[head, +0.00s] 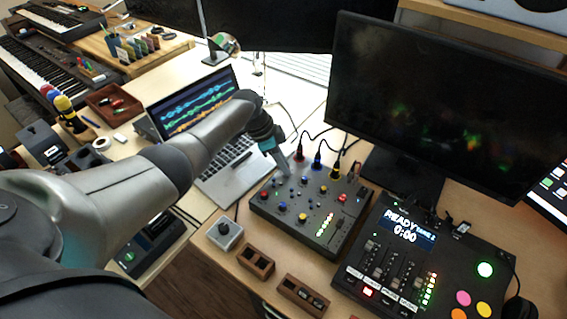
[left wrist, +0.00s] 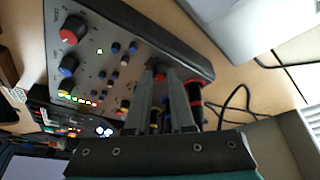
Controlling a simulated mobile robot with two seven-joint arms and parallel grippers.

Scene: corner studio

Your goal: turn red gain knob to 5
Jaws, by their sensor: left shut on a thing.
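The black-edged mixer (head: 305,250) lies on the desk with several coloured knobs on its grey top. My left gripper (head: 284,170) comes down on its back left part. My right gripper is not in view.
Red (head: 299,153), blue (head: 317,159) and yellow (head: 336,170) plugs stand at the mixer's back edge, close to the fingers. A laptop (head: 215,140) is behind left, a monitor (head: 440,100) behind right. A black console (head: 400,275) sits to the right.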

